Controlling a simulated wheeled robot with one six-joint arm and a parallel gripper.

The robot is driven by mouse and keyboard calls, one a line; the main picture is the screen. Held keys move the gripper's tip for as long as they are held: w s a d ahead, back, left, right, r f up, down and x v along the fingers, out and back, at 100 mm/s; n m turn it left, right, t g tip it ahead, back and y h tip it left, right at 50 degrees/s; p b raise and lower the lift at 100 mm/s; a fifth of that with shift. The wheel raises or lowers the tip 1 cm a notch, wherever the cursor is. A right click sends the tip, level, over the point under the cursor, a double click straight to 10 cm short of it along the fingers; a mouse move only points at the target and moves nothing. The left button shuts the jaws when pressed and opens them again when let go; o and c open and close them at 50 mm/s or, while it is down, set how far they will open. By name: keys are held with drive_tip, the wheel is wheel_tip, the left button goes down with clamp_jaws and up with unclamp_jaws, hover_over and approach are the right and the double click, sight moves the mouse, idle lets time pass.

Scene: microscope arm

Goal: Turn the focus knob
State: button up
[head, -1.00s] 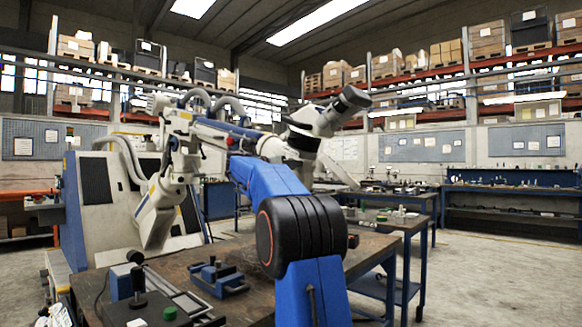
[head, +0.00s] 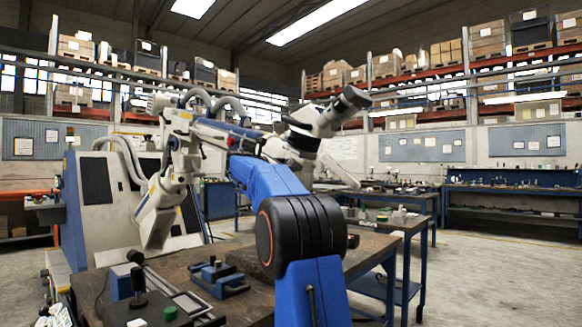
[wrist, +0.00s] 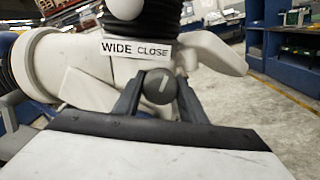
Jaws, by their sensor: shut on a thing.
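The focus knob (wrist: 159,87) is a small dark round knob with a pale pointer line, seen in the wrist view just below a white label reading "WIDE CLOSE" (wrist: 136,49). The pointer line stands near upright, leaning slightly right. My gripper (wrist: 158,92) has its two dark fingers closed on the knob from left and right. The white microscope head (head: 322,122) with its dark eyepiece shows in the head view, behind my blue arm. In the head view my gripper and the knob are hidden behind my arm.
A workbench (head: 255,268) stands below, with a small blue vise (head: 219,279) and a black joystick box (head: 138,302) on it. A large white machine cabinet (head: 112,195) stands at left. Open floor (head: 480,270) lies at right.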

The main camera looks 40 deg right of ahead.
drive_tip(key=shift+m, duration=0.4)
drive_tip(key=o, duration=1)
drive_tip(key=shift+a, duration=0.1)
drive_tip(key=a, duration=0.5)
drive_tip(key=s+a, duration=0.1)
drive_tip(key=a, duration=1.1)
drive_tip(key=shift+s+a, duration=0.15)
